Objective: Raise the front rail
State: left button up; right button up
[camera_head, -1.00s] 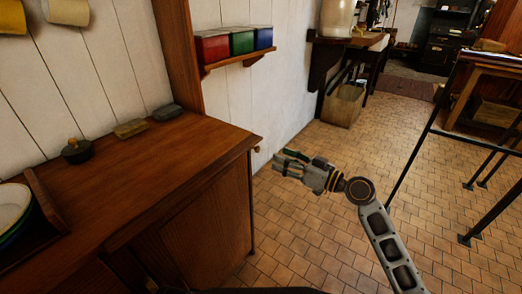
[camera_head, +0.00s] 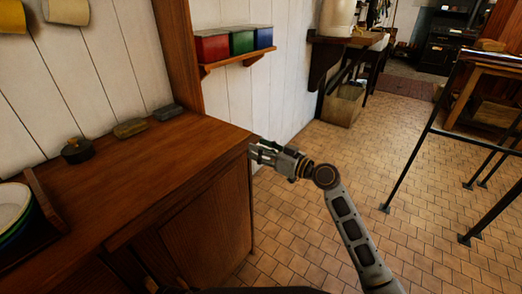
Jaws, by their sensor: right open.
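The wooden counter (camera_head: 150,165) fills the left of the view. A wooden strip that looks like the front rail (camera_head: 180,191) runs along its front edge, low and about level with the top. My right gripper (camera_head: 255,152) is open, with its fingers pointing left at the counter's far right corner, by the end of this strip. The fingers hide the small brass knob there. I cannot tell whether they touch the wood. My left gripper is not in view.
A dark lidded pot (camera_head: 77,150) and two small blocks (camera_head: 130,128) stand at the counter's back. Plates (camera_head: 15,215) sit in a rack at left. A black metal frame (camera_head: 415,150) stands on the right. The tiled floor between is clear.

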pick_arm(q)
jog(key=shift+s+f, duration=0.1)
pick_arm(e)
jog(key=shift+c, duration=0.4)
grip_shut()
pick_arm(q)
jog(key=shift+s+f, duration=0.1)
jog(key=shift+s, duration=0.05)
